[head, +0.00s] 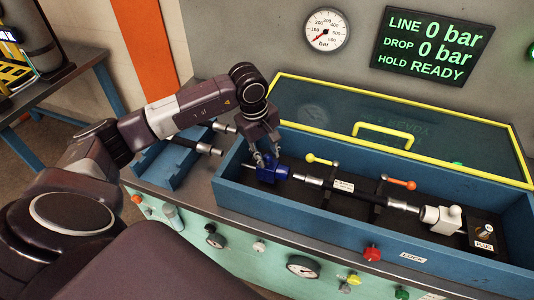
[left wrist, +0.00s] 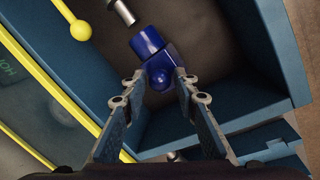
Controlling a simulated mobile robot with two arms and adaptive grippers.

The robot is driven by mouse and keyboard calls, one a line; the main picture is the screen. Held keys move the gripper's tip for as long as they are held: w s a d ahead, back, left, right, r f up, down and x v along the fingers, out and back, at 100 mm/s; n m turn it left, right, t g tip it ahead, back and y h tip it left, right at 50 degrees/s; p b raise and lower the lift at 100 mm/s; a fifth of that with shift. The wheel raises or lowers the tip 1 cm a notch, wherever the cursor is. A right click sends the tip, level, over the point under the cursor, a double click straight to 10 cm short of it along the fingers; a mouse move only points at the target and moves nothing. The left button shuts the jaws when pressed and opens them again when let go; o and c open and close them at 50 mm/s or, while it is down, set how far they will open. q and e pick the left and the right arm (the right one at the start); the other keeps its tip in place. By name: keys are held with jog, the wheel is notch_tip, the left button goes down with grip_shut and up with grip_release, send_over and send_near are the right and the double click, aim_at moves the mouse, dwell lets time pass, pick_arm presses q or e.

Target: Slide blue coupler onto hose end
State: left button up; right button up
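The blue coupler (head: 271,174) is at the left end inside the blue test box. My left gripper (head: 266,158) reaches down over it. In the left wrist view the coupler (left wrist: 152,47) sits between the two fingertips (left wrist: 160,76), which appear to press on its near part from both sides. The hose (head: 343,186) lies along the box, and its silver end (head: 301,180) points at the coupler with a small gap between them. The hose end (left wrist: 123,12) also shows in the left wrist view, apart from the coupler. My right gripper is out of view.
Clamps with a yellow handle (head: 318,160) and an orange handle (head: 399,184) stand along the hose. A white fitting (head: 441,217) is at its right end. The box lid (head: 400,125) with yellow edging is open behind. A blue rack (head: 165,167) with spare hoses stands left.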

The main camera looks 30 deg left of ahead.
pick_arm(q)
grip_shut()
